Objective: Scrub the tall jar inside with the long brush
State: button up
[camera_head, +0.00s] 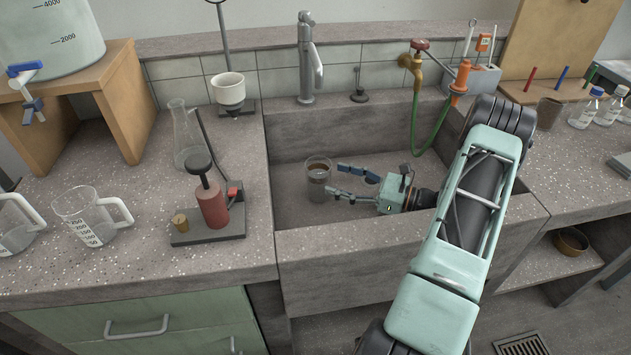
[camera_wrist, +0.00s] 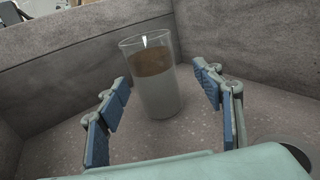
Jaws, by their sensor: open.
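A clear glass jar (camera_head: 318,180) stands upright in the sink (camera_head: 300,232), with a brown band inside its upper part. The jar also shows in the wrist view (camera_wrist: 158,98), ahead of and between the blue finger pads. My gripper (camera_head: 339,182) is low in the sink, just right of the jar, with its fingers open and pointing at it. It appears empty. I cannot clearly make out a long brush; a thin upright rod (camera_head: 469,38) stands by the rack at the back right, and its lower end is hard to see.
The sink walls surround my gripper. A grey faucet (camera_head: 306,62) and a brass tap (camera_head: 414,66) with a green hose (camera_head: 433,135) stand behind. A flask (camera_head: 186,135), a red burner-like device (camera_head: 211,203) and measuring jugs (camera_head: 88,218) occupy the left counter. Bottles (camera_head: 585,108) stand at right.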

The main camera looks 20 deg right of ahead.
aim_at(318, 178)
jog(key=shift+a+f, duration=0.25)
jog(key=shift+a, duration=0.35)
jog(key=x, duration=0.5)
jog(key=shift+a+b, duration=0.25)
jog(key=shift+b, duration=0.15)
jog(key=x, duration=0.2)
jog(key=b+x, duration=0.1)
jog(key=x, duration=0.2)
jog(key=shift+r, duration=0.25)
jog(key=shift+c, duration=0.4)
grip_shut()
